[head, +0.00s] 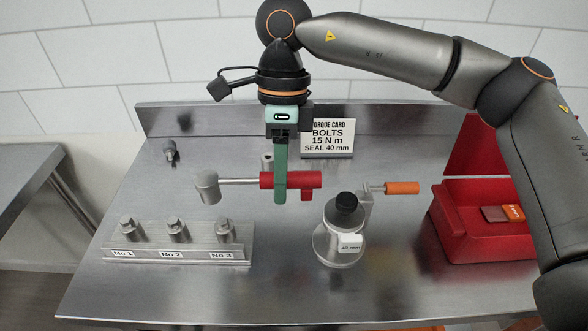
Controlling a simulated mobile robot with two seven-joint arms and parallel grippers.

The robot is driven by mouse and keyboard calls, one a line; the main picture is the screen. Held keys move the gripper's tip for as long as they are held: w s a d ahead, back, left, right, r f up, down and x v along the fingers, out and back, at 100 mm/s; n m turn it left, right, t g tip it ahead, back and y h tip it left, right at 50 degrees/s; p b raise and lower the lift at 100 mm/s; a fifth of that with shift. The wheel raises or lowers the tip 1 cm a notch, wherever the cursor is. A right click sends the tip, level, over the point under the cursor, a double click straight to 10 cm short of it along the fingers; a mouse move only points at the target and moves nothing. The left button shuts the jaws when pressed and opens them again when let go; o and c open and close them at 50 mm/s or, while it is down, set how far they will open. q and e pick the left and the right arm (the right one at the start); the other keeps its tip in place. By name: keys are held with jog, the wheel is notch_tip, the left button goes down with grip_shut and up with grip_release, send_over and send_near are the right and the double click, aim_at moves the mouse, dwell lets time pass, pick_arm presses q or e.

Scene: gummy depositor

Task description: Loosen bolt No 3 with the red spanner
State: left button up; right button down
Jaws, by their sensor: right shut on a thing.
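The red spanner (306,181) has a red handle, a thin metal shaft and a grey socket head (207,187) pointing left. My right gripper (280,190) is shut on the red handle from above and holds the spanner roughly level, seemingly above the bench. Bolt No 3 (225,230) is the rightmost of three bolts on a metal rail (180,253) at front left. In the picture, the socket head shows up and slightly left of bolt No 3, apart from it. Bolts No 1 (130,227) and No 2 (177,229) stand beside it. My left gripper is not in view.
A metal fixture (338,245) with a black knob and a 40 mm label stands right of the rail, with an orange-handled tool (402,188) beside it. A red box (475,235) sits at right. A torque card (328,140) stands behind. The front bench is clear.

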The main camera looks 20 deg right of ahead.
jog(key=shift+w+d+f, duration=0.1)
jog(key=shift+w+f, duration=0.05)
jog(key=shift+f, duration=0.25)
jog(key=shift+w+d+f, duration=0.1)
jog(key=shift+f, duration=0.3)
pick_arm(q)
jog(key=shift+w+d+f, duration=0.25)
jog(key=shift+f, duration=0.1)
pick_arm(e)
jog(key=shift+s, duration=0.1)
pick_arm(q)
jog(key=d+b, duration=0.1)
jog(key=b, duration=0.1)
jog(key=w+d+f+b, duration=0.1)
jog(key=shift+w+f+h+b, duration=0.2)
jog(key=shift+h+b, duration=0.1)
jog(key=shift+b, duration=0.05)
pick_arm(e)
notch_tip(320, 180, down, 4)
jog(key=shift+f, duration=0.15)
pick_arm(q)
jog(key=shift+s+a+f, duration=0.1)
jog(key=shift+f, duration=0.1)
pick_arm(e)
jog(key=shift+f, duration=0.1)
